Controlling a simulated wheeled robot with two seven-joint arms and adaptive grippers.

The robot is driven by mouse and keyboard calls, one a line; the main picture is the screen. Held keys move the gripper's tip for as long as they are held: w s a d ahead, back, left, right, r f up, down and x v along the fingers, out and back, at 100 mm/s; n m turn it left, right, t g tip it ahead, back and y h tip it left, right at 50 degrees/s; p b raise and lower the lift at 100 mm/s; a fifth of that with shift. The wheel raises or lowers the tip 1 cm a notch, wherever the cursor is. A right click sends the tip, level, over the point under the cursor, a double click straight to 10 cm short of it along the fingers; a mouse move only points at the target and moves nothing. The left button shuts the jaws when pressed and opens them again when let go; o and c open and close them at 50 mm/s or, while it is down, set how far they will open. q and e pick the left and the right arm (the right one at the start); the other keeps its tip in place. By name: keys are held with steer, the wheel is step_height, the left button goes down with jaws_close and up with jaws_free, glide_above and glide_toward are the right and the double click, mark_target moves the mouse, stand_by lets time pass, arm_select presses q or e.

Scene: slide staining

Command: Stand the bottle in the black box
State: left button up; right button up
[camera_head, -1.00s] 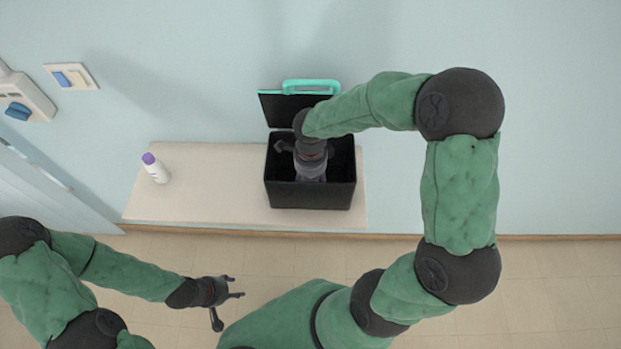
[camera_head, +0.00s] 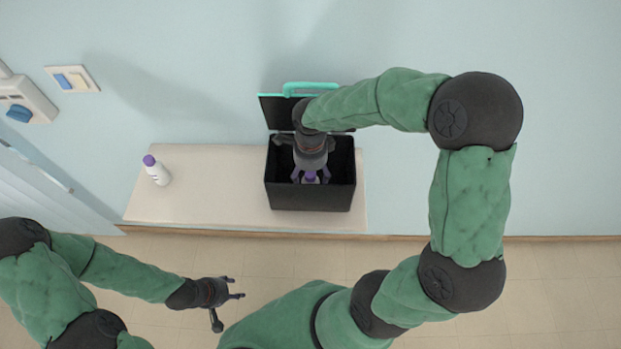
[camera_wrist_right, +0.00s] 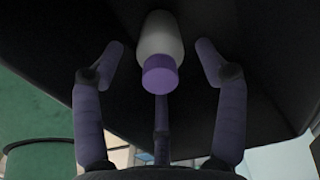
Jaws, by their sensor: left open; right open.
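A white bottle with a purple cap (camera_head: 311,179) is inside the black box (camera_head: 310,196). In the right wrist view the bottle (camera_wrist_right: 160,38) has its cap toward the camera and black box surface behind it. It looks upright, but its base is hidden. My right gripper (camera_head: 311,173) reaches down into the box from above. Its purple fingers are spread open around the bottle, with gaps visible at both sides in the wrist view. My left gripper (camera_head: 230,300) is open and empty, in front of the shelf and away from the box.
A second white bottle with a purple cap (camera_head: 157,171) stands at the left end of the pale shelf (camera_head: 215,190). The box's lid with its turquoise handle (camera_head: 312,86) is open at the back. The shelf between that bottle and the box is clear.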

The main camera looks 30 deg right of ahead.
step_height(320, 180, up, 8)
steer(key=shift+r+p, duration=0.15)
steer(key=shift+p, duration=0.3)
stand_by(0.8)
